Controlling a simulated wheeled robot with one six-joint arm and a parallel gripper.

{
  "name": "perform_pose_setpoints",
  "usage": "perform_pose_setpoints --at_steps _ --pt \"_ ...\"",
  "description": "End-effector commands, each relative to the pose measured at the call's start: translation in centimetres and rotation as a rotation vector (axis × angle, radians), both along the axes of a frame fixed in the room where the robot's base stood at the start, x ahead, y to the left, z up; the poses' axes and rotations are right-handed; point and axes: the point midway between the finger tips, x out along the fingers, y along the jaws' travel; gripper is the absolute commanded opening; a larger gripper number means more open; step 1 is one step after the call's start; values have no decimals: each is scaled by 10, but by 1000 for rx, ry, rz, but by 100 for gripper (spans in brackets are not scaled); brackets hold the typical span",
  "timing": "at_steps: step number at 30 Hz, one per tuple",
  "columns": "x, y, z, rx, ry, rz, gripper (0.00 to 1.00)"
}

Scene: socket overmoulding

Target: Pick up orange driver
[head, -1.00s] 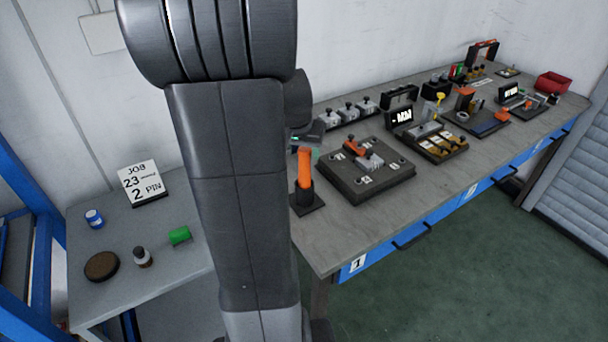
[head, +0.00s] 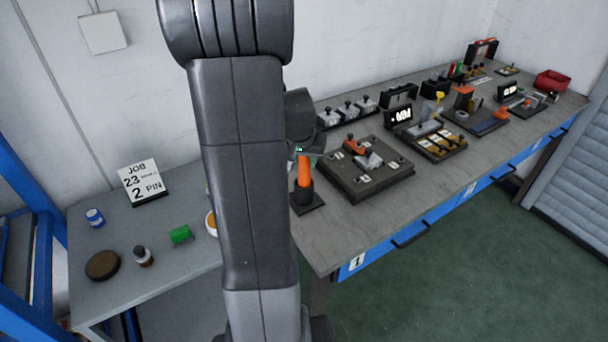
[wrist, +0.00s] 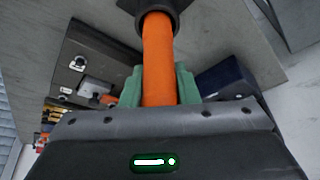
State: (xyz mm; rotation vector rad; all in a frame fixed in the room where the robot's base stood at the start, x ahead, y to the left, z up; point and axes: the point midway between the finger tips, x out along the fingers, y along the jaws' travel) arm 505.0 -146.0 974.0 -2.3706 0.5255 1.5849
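The orange driver (head: 304,171) stands upright in a dark holder (head: 306,200) at the near left corner of the long workbench. In the wrist view its orange handle (wrist: 159,60) runs between the two green fingers of my gripper (wrist: 159,88), with the dark holder collar (wrist: 157,12) at the top. One finger is on each side of the handle, very close to it. Whether they press on it cannot be told. In the head view my gripper (head: 303,148) is at the top of the handle, partly hidden by my arm.
A dark fixture plate (head: 365,172) lies just right of the driver, with several more fixtures farther along the bench. A side table (head: 190,262) at left holds a job sign (head: 142,182), a green part (head: 180,234) and small containers. My arm hides part of it.

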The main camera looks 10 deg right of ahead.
Motion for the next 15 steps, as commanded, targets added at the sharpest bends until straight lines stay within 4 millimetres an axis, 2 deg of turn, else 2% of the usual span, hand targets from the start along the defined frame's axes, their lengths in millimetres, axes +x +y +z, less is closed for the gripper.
perform_pose_setpoints --at_steps 11,15 --pt "0 0 1 0 -2 0 0" --pt "1 0 10 -2 -6 0 0"
